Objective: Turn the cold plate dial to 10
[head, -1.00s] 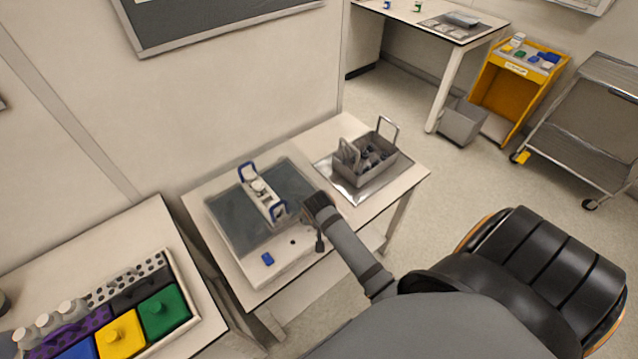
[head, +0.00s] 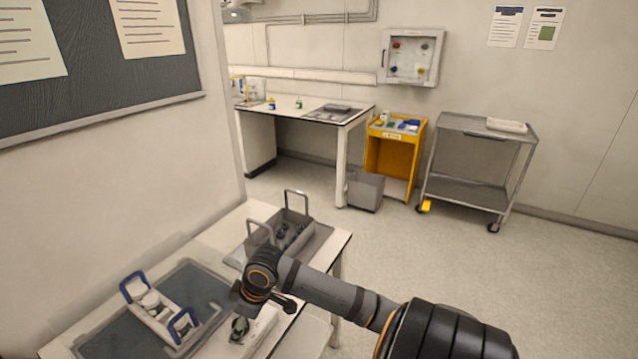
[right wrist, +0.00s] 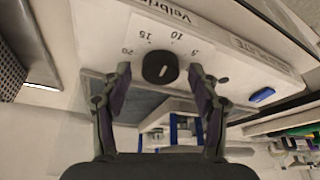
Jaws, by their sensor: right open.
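The cold plate (head: 205,288) is a pale unit with a dark flat top, on the bench at lower left in the head view. In the right wrist view its front panel (right wrist: 222,34) carries a black round dial (right wrist: 160,67) with a small white mark. The numbers 20, 15, 10 and 5 are printed beside the dial; I cannot tell which one the mark points to. My right gripper (right wrist: 160,76) is open, with one finger on each side of the dial. I cannot tell whether the fingers touch it. In the head view the right gripper (head: 240,328) hides the dial. My left gripper is out of view.
A white rack with blue handles (head: 160,309) stands on the plate. A blue switch (right wrist: 262,94) lies beside the dial. Open floor (head: 420,270) lies to the right.

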